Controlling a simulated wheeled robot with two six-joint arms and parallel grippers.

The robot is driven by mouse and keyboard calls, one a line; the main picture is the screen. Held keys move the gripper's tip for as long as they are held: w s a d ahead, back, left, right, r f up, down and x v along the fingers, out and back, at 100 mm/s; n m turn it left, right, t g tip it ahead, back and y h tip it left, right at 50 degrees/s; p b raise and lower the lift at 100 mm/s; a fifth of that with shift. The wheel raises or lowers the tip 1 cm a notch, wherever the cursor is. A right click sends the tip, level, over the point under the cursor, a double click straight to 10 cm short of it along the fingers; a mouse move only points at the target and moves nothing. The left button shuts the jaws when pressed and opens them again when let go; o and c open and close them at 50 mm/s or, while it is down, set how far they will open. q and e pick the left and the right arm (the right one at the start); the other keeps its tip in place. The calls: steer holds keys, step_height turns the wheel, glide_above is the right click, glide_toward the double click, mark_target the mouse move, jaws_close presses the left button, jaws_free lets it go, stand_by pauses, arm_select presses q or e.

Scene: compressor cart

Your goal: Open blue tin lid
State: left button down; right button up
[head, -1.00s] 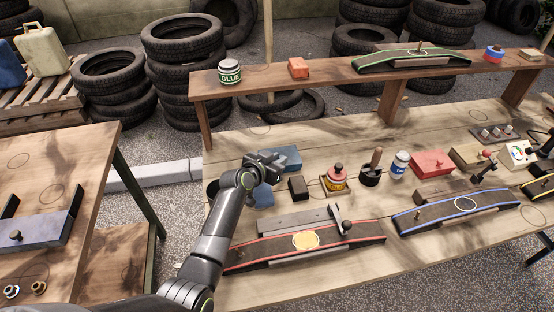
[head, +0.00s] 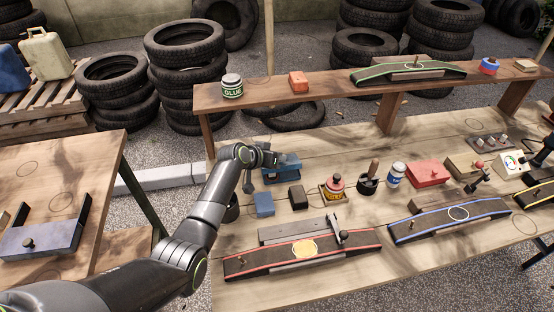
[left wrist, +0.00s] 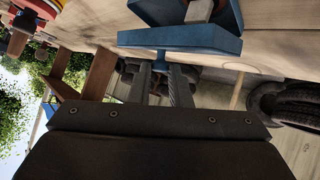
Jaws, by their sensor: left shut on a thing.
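The blue tin (head: 285,174) stands on the bench, left of centre in the head view. In the left wrist view, its blue lid (left wrist: 205,45) is a flat plate in front of my fingers, with a small blue knob under it. The lid looks tilted up from the tin, and part of the tin's inside seems to show behind it. My left gripper (head: 270,158) is at the tin's far left side, shut on the lid's knob; its fingers also show in the left wrist view (left wrist: 163,82). The arm hides part of the tin. My right gripper is out of view.
A raised shelf (head: 300,100) with a glue jar (head: 232,86) runs behind. A red-edged ramp (head: 270,262) lies in front.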

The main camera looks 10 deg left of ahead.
arm_select(q)
steer(key=shift+w+a+r+g, duration=0.15)
steer(key=shift+w+r+g, duration=0.25)
steer(key=shift+w, duration=0.1)
steer(key=shift+w+a+r+b, duration=0.2)
steer(key=shift+w+r+b, duration=0.25)
steer(key=shift+w, duration=0.1)
steer(key=c, duration=1.4)
jaws_free()
steer(key=shift+f, duration=0.15)
steer(key=shift+s, duration=0.1)
steer(key=v, duration=1.7)
steer(key=shift+a, duration=0.2)
steer(key=shift+o, duration=0.3)
